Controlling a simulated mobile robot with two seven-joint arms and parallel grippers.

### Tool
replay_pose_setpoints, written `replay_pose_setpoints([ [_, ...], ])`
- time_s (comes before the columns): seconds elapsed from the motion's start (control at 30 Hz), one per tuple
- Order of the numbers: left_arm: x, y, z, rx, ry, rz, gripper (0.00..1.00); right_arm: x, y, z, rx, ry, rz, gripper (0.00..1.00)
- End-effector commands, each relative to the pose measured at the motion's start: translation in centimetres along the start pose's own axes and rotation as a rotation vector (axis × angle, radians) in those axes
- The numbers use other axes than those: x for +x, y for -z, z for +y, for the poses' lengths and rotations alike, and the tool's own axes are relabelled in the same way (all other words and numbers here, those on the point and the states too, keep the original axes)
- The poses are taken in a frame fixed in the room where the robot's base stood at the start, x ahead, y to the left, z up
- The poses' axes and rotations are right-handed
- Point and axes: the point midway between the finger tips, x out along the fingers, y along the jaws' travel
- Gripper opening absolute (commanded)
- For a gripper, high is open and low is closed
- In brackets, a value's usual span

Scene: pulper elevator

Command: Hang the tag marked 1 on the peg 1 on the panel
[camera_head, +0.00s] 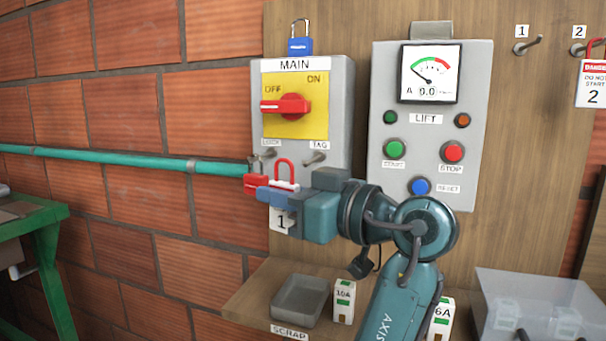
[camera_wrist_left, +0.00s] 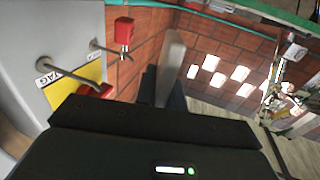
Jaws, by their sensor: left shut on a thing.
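My left gripper (camera_head: 276,197) is shut on tag 1 (camera_head: 281,221), in front of the lower edge of the MAIN box. The white lower part of the tag, marked 1, shows below the fingers, and a red loop stands above them. In the left wrist view the held tag (camera_wrist_left: 173,65) is a pale plate seen nearly edge-on between the dark fingers. Peg 1 (camera_head: 528,46) is bare, under its label 1 (camera_head: 522,31) at the upper right of the wooden panel (camera_head: 545,130), far right of the gripper. My right gripper is not in view.
A red padlock (camera_head: 256,183) hangs beside the gripper. The TAG peg (camera_head: 315,160) is close by. The LIFT box (camera_head: 430,120) stands between gripper and peg 1. Tag 2 (camera_head: 592,84) hangs on peg 2 (camera_head: 585,48). A shelf with a scrap tray (camera_head: 299,299) lies below.

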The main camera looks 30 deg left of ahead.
Motion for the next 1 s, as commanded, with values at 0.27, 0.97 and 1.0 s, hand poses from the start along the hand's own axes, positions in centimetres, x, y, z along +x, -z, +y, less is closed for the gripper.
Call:
replay_pose_setpoints([
  [0.27,1.3,0.2,5.0,0.000,0.001,0.001,0.00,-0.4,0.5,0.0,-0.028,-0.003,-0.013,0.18],
  [0.97,2.3,-1.1,8.7,-0.001,0.000,-0.001,0.00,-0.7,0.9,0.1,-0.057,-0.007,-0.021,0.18],
  [1.0,2.3,-1.3,8.7,-0.001,0.000,-0.001,0.00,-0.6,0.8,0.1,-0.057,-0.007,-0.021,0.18],
])
